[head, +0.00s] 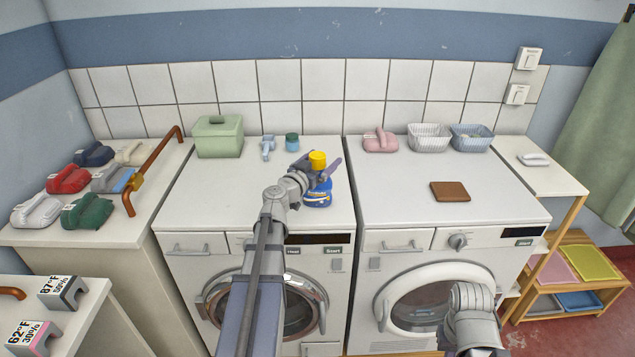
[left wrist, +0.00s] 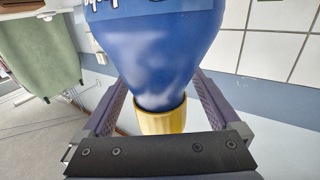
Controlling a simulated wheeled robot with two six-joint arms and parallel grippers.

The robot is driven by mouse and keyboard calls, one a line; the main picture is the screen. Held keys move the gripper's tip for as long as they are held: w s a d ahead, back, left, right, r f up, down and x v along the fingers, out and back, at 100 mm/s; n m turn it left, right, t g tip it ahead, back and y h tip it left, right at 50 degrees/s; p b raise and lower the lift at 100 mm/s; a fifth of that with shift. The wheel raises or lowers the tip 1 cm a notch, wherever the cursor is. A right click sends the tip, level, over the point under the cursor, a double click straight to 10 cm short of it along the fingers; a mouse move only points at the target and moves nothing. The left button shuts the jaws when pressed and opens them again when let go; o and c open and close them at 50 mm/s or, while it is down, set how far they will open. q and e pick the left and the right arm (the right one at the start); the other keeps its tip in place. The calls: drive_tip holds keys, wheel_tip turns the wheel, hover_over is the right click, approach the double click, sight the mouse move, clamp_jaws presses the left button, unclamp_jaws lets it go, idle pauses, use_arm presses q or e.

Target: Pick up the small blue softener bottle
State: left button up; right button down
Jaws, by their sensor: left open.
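The small blue softener bottle (head: 318,196) with a yellow cap (head: 317,159) stands upright on the left washing machine's top, near its front right corner. My left gripper (head: 320,170) is at its upper part, with the fingers open on either side. In the left wrist view the blue body (left wrist: 155,50) and yellow cap (left wrist: 162,121) show inverted between the two fingers (left wrist: 160,98), with the cap close to the palm. Gaps show beside the cap; contact higher on the body cannot be told. Part of my right arm shows at the bottom, its gripper out of view.
A green box (head: 219,137), a pale blue spray-like item (head: 268,147) and a teal jar (head: 292,142) stand behind the bottle. The right machine carries a brown block (head: 450,191), a pink item (head: 380,140) and two baskets. Its front left top is clear.

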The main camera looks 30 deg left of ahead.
use_arm(q)
drive_tip(key=shift+w, duration=0.15)
drive_tip(key=shift+c, duration=0.2)
clamp_jaws()
idle(0.5)
